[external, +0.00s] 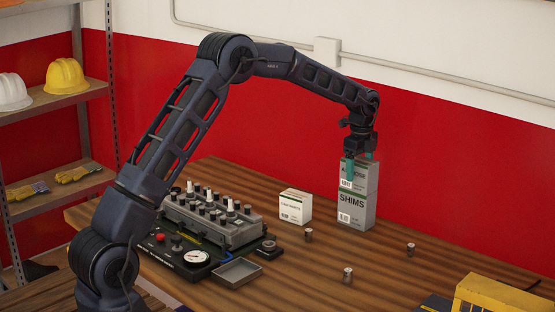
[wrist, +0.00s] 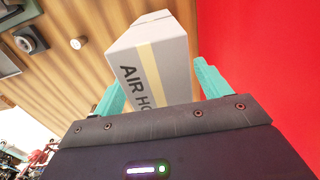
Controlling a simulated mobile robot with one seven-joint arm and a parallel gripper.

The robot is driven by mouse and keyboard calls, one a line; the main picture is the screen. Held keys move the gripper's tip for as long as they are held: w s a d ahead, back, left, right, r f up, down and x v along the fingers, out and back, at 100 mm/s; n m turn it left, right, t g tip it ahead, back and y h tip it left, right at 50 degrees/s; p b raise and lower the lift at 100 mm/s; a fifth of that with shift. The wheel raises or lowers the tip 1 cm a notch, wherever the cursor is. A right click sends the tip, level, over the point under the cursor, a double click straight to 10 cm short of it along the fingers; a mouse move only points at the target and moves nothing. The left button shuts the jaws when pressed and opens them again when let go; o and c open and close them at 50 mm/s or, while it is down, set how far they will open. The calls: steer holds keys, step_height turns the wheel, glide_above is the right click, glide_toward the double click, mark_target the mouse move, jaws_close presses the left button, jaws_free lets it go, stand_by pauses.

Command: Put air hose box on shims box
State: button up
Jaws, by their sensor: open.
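The air hose box (external: 361,175) is a pale box with a dark band. It sits on top of the larger shims box (external: 357,212), which stands upright on the wooden table (external: 310,262). My gripper (external: 359,163) is at the air hose box from above, with its teal fingers open on either side. In the wrist view, the air hose box (wrist: 155,62) shows its "AIR HO" lettering and a yellow tape strip between the open fingertips (wrist: 158,82).
A smaller white box (external: 295,206) stands left of the shims box. An engine trainer (external: 212,221) and a grey tray (external: 237,272) are further left. Small metal cylinders (external: 347,275) stand in front. A yellow object (external: 490,295) is at front right. The red wall is close behind.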

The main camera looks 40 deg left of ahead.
step_height(320, 180, up, 12)
steer(key=shift+f, duration=0.2)
steer(key=s+a+r+n+t, duration=0.1)
steer(key=s+a+r+n, duration=0.3)
steer(key=s, duration=0.6)
steer(key=s+d+r+n, duration=0.1)
steer(key=s+r+n, duration=0.1)
steer(key=s+r, duration=0.55)
steer(key=s+a+r+n+t, duration=0.1)
steer(key=s+a+r+n, duration=0.2)
steer(key=s, duration=0.8)
steer(key=s+f+n+t, duration=0.1)
steer(key=s+f+n, duration=0.1)
steer(key=s, duration=0.8)
steer(key=s+a+f+n, duration=0.1)
steer(key=s+f+n, duration=0.2)
steer(key=s, duration=0.8)
steer(key=s+a+f+n+t, duration=0.1)
steer(key=s+n, duration=0.3)
steer(key=s, duration=0.6)
steer(key=shift+s+f+t, duration=0.3)
steer(key=shift+f, duration=0.55)
steer(key=shift+o, duration=0.4)
